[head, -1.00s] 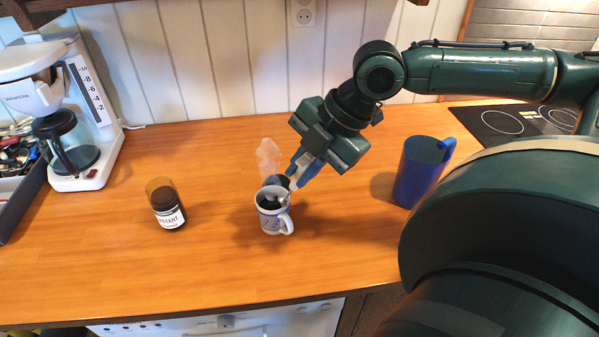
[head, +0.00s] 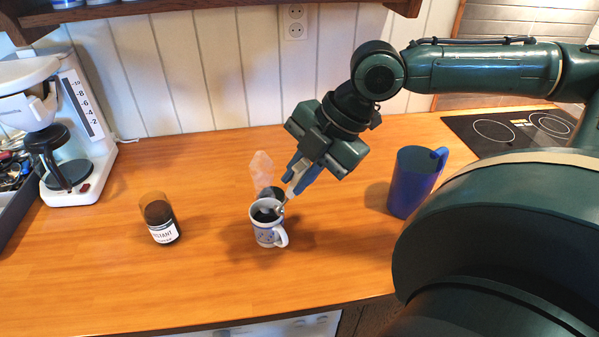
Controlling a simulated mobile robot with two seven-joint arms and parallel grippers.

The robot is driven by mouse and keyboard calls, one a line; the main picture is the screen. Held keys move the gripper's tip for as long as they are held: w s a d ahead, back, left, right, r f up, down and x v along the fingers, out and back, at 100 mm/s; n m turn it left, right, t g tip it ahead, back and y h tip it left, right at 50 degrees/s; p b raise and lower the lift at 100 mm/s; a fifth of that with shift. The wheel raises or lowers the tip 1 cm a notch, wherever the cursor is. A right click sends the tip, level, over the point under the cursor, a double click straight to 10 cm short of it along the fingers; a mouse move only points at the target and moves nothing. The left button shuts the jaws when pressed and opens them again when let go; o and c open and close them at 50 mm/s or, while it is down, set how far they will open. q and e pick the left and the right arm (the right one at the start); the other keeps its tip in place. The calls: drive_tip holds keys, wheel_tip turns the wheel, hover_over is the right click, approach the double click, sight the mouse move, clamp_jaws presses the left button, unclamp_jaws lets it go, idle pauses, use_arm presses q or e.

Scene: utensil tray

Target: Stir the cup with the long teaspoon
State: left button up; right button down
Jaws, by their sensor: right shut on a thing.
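The cup (head: 267,233) is a white mug with blue decoration and dark liquid inside, upright on the wooden counter. Its handle points to the lower right. My right gripper (head: 289,187) is just above and to the right of the cup's rim, shut on the teaspoon (head: 280,209). Only a short piece of the spoon shows between the fingers and the cup. Its lower end is inside the cup, hidden by the rim and the liquid. My left gripper is not in view.
A jar labelled instant (head: 161,223) stands left of the cup. A blue pitcher (head: 414,184) stands to the right. A coffee maker (head: 70,180) and a utensil tray (head: 14,212) are at the far left. A cooktop (head: 510,130) is at the back right. A clear, pale object (head: 262,170) is behind the cup.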

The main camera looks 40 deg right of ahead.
drive_tip(key=shift+r, duration=2.55)
